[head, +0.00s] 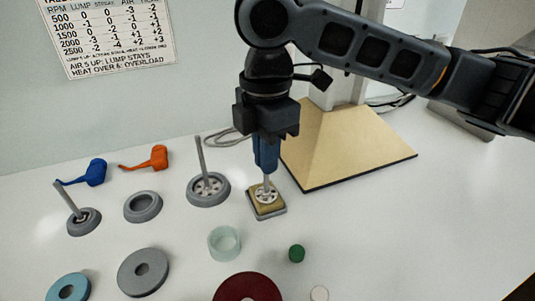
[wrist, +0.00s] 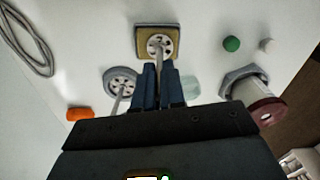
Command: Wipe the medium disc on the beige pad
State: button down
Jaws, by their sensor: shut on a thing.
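My gripper (head: 266,167) points down over the beige pad (head: 280,206), its blue fingers shut on the upright rod of a pale disc with holes, which I take as the medium disc (head: 266,195). The disc is on or just above the pad; I cannot tell if it touches. In the wrist view, the rod runs from between my fingertips (wrist: 160,68) to the disc (wrist: 160,46), which lies within the outline of the beige pad (wrist: 141,47). A larger disc with a rod (head: 208,184) and a smaller one (head: 83,216) rest in grey holders. The grey ring between them (head: 143,207) is empty.
Behind the ring holders lie a blue tool (head: 95,173) and an orange tool (head: 158,157). A clear glass ring (head: 224,243), a green piece (head: 297,254), a dark red disc (head: 247,288) and a grey ring (head: 143,272) are in front. A tan board (head: 350,145) stands behind right.

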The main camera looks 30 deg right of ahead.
jog(key=shift+w+d, duration=0.15)
jog(key=shift+w, duration=0.65)
jog(key=shift+s, duration=0.2)
jog(key=shift+s+p, duration=0.35)
jog(key=shift+r, duration=0.15)
jog(key=shift+r+p, duration=1.4)
jog(key=shift+p, duration=0.15)
jog(key=shift+r+p, duration=1.5)
